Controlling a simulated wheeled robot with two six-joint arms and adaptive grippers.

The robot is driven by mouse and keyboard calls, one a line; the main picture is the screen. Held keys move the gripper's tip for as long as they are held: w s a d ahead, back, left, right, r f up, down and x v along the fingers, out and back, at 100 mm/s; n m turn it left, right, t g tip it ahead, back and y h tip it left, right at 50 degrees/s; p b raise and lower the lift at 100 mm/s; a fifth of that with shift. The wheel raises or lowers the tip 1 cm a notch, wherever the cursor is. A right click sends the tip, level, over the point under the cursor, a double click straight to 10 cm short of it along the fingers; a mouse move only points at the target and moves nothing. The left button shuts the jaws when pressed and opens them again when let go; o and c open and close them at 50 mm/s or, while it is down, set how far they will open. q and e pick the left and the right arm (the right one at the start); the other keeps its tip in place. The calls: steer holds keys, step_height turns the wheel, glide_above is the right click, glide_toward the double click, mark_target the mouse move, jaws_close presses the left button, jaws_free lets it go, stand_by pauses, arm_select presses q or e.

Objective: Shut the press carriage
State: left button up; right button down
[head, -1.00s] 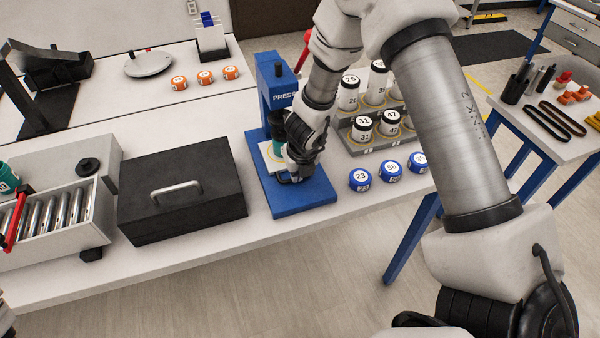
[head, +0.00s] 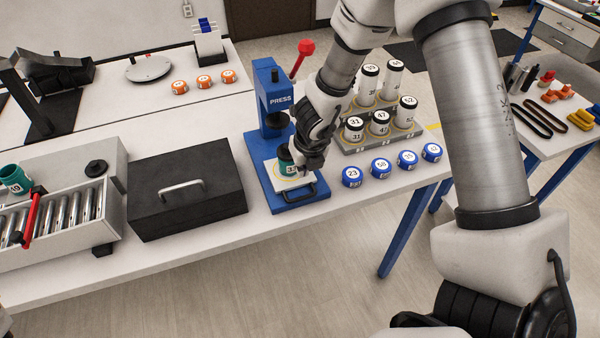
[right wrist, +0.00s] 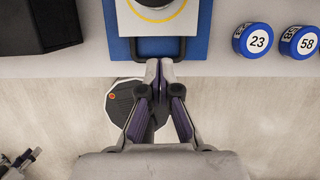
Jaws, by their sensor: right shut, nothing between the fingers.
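The blue press (head: 267,85) stands on the table. Its carriage (head: 276,175), a pale plate with a black handle (head: 301,193), is out in front of the press column.
A black box (head: 185,205) lies left of the press. Blue caps (head: 352,177) and a rack of white cylinders (head: 350,143) stand close on its right. A red-knobbed lever (head: 306,47) rises behind. The floor in front is clear.

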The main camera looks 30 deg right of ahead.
steer(key=s+a+m+g+y+b, duration=0.25)
steer(key=s+a+m, duration=0.25)
steer(key=s+m, duration=0.7)
steer(key=w+d+f+n+b, duration=0.1)
steer(key=w+f+n+b, duration=0.1)
steer(key=w+n+b, duration=0.1)
steer(key=w+d+f+n+t+h+b, duration=0.1)
steer(key=w+f+n+b, duration=0.2)
steer(key=n, duration=0.2)
steer(key=w+d+f+n+t+h+b, duration=0.1)
steer(key=w+f+n+b, duration=0.2)
steer(key=n, duration=0.1)
steer(key=shift+d+t+h+b, duration=0.25)
steer(key=shift+d+b, duration=0.15)
arm_select(q)
step_height(320, 180, down, 12)
arm_select(e)
steer(key=shift+w+f, duration=0.1)
steer(key=shift+w, duration=0.05)
